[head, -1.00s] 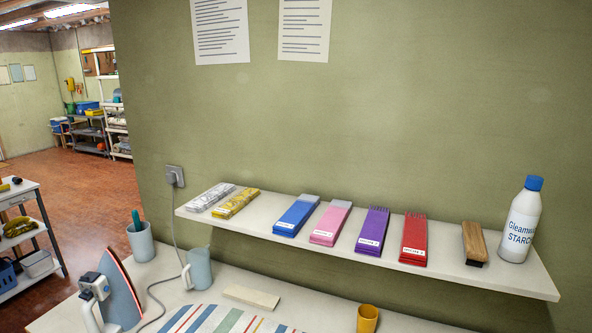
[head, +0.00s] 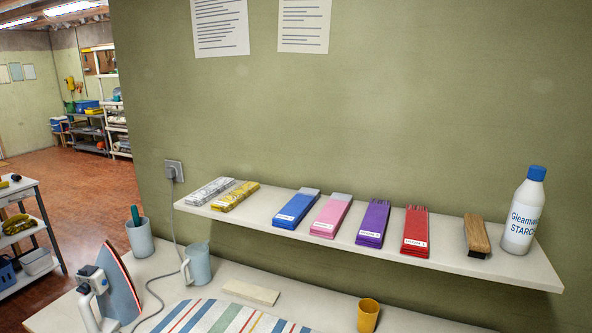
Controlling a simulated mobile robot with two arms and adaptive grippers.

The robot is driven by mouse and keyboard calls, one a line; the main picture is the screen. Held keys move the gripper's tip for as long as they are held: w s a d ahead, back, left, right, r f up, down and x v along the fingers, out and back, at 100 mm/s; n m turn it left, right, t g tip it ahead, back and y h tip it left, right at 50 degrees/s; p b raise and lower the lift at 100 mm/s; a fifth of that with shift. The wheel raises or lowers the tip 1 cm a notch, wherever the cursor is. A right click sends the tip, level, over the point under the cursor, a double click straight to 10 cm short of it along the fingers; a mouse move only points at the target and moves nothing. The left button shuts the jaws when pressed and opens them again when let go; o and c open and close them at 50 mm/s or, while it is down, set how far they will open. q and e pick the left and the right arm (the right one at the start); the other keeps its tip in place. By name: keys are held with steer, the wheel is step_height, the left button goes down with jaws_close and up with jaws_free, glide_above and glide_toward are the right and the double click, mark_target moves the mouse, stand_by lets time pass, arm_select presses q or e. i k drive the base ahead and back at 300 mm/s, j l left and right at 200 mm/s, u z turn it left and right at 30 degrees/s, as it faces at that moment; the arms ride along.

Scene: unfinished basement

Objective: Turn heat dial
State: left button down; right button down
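An iron (head: 112,290) stands upright on its heel at the left of the white table (head: 150,264). Its soleplate faces right, and a dark cord runs from it toward the wall outlet (head: 174,171). The lower part of the iron is cut off by the bottom edge of the picture. Neither of my grippers shows in the head view.
A striped cloth (head: 232,318), a grey-blue jug (head: 197,263), a cup (head: 139,237), a flat pale block (head: 250,292) and a yellow cup (head: 368,315) stand on the table. A wall shelf (head: 450,258) above holds several coloured packs, a brush (head: 477,237) and a starch bottle (head: 524,212).

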mark_target(84, 287)
steer(key=u, duration=1.3)
steer(key=i+j+u, duration=0.1)
steer(key=i+j, duration=0.2)
steer(key=i+j+u, duration=0.6)
steer(key=i, duration=0.35)
steer(key=i+j+u, duration=0.1)
steer(key=i+u, duration=0.2)
steer(key=i, duration=0.2)
steer(key=i+j+z, duration=0.1)
steer(key=i+z, duration=0.2)
steer(key=i+j+z, duration=0.3)
steer(key=i, duration=0.15)
steer(key=i+z, duration=0.15)
steer(key=z, duration=0.35)
steer(key=i+z, duration=0.15)
steer(key=z, duration=0.35)
steer(key=i+j+z, duration=0.1)
steer(key=z, duration=0.4)
steer(key=i+j+z, duration=0.1)
steer(key=j+z, duration=0.15)
steer(key=z, duration=0.2)
